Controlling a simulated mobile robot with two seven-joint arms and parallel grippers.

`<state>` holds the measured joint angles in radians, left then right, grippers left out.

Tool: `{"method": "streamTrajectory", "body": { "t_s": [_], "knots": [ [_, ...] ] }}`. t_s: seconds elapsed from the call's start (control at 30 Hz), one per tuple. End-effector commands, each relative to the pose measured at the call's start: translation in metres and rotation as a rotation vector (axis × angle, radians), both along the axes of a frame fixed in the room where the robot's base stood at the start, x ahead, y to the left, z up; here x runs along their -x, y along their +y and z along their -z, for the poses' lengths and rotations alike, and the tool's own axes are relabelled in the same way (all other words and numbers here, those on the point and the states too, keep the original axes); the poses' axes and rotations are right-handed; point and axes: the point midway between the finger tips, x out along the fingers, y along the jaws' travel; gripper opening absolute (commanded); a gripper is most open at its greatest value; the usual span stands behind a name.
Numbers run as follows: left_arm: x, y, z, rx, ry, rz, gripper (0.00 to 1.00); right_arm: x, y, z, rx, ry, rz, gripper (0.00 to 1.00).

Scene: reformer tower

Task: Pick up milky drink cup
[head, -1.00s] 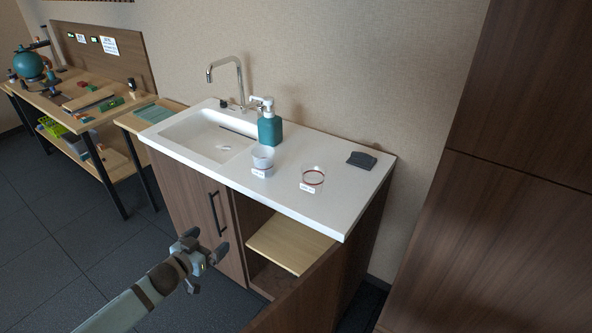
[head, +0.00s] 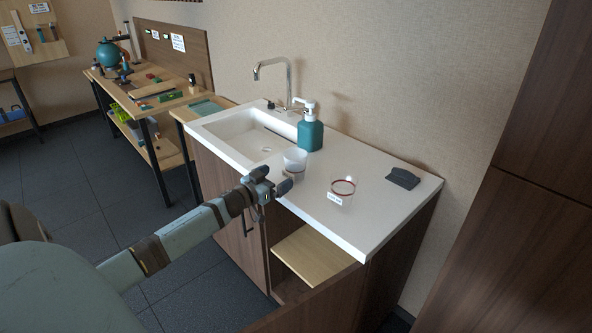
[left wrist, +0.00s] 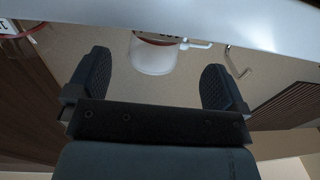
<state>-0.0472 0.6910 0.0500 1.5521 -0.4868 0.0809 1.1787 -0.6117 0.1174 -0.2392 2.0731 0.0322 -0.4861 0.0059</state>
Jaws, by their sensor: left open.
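The milky, translucent white cup (head: 296,158) stands on the white counter beside the sink, its lower part partly hidden by my left gripper. My left gripper (head: 272,190) is open and just in front of the cup at the counter's front edge. In the left wrist view the picture is upside down, and the cup (left wrist: 152,58) appears between and beyond the two spread dark fingers (left wrist: 156,66), with no visible contact. My right gripper is not in view.
A clear cup with a red ring (head: 342,190) stands to the right on the counter (head: 375,222). A teal soap dispenser (head: 310,133) is close behind the milky cup. A dark folded item (head: 402,178) lies farther right. The sink (head: 240,140) is left; below, the cabinet is open.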

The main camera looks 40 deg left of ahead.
Motion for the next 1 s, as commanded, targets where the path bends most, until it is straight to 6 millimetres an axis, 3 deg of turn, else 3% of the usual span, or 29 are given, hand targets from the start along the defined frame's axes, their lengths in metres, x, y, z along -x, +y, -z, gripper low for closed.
{"method": "streamTrajectory", "body": {
  "t_s": [0.1,0.37,0.63,0.97,1.0],
  "knots": [
    [-0.016,0.0,0.0,-0.001,0.0,-0.001,0.99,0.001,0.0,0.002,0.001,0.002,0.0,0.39],
    [-0.033,-0.001,0.002,-0.001,0.0,-0.001,0.99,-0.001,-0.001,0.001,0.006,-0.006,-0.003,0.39],
    [-0.07,-0.003,0.004,-0.001,0.0,-0.002,0.99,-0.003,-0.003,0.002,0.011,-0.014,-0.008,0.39],
    [-0.076,-0.004,0.005,0.0,0.002,0.0,0.99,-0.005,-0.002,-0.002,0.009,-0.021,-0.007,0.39],
    [-0.076,-0.004,0.005,0.0,0.002,0.0,0.92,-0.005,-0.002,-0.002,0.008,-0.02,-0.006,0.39]
  ]
}}
